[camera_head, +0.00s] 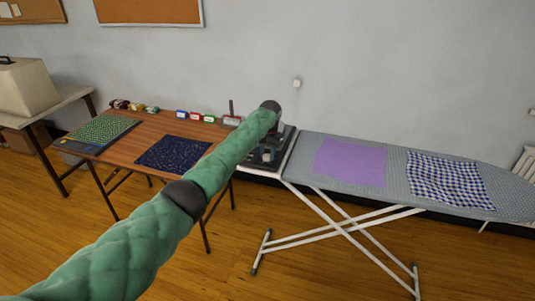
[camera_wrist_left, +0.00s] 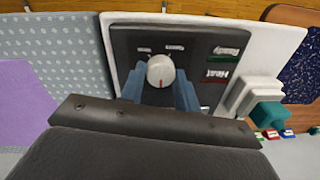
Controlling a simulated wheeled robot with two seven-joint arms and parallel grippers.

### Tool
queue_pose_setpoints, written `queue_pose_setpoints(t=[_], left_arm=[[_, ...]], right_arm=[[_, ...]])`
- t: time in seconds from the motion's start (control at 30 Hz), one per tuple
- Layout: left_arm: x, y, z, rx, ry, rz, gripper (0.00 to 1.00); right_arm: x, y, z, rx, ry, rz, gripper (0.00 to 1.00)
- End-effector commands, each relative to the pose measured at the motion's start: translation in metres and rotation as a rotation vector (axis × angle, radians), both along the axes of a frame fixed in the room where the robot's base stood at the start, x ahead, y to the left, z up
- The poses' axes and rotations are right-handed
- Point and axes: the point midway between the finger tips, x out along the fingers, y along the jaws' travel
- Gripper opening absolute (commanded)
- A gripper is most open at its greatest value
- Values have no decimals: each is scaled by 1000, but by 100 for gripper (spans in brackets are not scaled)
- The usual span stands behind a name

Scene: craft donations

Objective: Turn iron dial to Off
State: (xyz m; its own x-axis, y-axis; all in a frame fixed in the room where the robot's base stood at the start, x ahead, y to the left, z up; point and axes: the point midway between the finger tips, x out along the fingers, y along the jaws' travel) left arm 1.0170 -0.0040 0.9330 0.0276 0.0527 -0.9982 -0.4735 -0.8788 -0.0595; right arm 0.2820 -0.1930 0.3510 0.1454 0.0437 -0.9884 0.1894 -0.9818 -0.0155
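My left gripper (camera_wrist_left: 160,88) is open, with one blue finger on each side of the dial. I cannot tell whether the fingers touch it. In the head view my left gripper (camera_head: 267,152) is over the dark panel at the left end of the ironing board; my arm partly hides that area. My right gripper is out of view.
The ironing board (camera_head: 398,160) extends right with a purple cloth (camera_head: 350,162) and a blue checked cloth (camera_head: 445,180). A wooden table (camera_head: 150,138) to the left holds a green patterned piece, a dark blue cloth (camera_head: 172,153) and small coloured boxes. A teal block (camera_wrist_left: 268,114) is near the panel.

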Motion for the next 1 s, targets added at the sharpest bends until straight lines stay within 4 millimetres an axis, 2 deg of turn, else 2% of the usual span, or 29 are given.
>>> queue_pose_setpoints(t=[0.03,0.1,0.4,0.53,0.6,0.8,1.0], left_arm=[[1,0,1,0,-2,1,39],[1,0,1,0,-2,0,53],[0,0,1,0,-1,0,53],[0,-1,9,-1,-2,-1,53],[0,-1,17,-2,-2,-1,53],[0,-3,48,-2,-3,-1,53],[-1,-4,70,-1,-2,0,53]], right_arm=[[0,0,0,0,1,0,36],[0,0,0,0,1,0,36],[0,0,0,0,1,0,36],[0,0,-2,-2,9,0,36],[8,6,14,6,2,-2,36],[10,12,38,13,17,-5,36],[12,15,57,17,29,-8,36]])
